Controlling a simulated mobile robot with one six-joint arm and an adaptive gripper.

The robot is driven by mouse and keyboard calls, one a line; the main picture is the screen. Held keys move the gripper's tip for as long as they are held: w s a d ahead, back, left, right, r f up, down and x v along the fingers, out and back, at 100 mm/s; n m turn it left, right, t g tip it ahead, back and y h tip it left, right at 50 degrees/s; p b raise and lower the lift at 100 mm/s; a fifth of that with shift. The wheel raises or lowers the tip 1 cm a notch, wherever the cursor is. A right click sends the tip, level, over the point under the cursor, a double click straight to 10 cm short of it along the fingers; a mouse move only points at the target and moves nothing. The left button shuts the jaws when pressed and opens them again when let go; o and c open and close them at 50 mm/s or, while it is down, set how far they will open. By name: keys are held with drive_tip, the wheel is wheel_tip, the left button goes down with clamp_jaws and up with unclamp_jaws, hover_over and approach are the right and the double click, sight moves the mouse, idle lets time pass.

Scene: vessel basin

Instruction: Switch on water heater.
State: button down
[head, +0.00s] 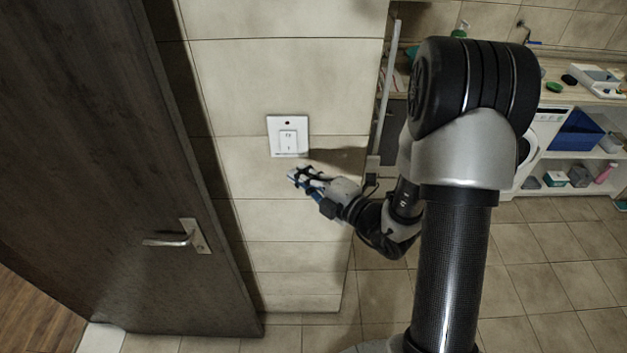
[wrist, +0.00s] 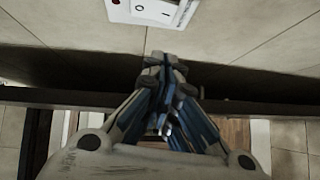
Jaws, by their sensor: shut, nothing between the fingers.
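A white wall switch plate (head: 287,136) is mounted on the tiled wall, with a rocker switch and a small dark indicator dot above it. In the wrist view the plate (wrist: 143,10) shows at the top edge, with a red indicator at its left and the rocker (wrist: 168,13) beside it. My gripper (head: 293,176) is shut and empty, just below the plate. In the wrist view my gripper (wrist: 165,62) points towards the rocker from below and appears apart from it. The water heater itself is not in view.
A dark door (head: 90,130) with a metal handle (head: 178,238) stands left of the wall. To the right are a white washing machine (head: 540,140), shelves with a blue basin (head: 577,133), and a cluttered counter (head: 570,92). Tiled floor (head: 540,270) is clear there.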

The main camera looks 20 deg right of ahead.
sight(288, 141)
drive_tip(key=w, duration=0.7)
drive_tip(key=shift+w+a+f, duration=0.3)
drive_tip(key=shift+a+f, duration=0.05)
drive_tip(key=shift+f, duration=0.1)
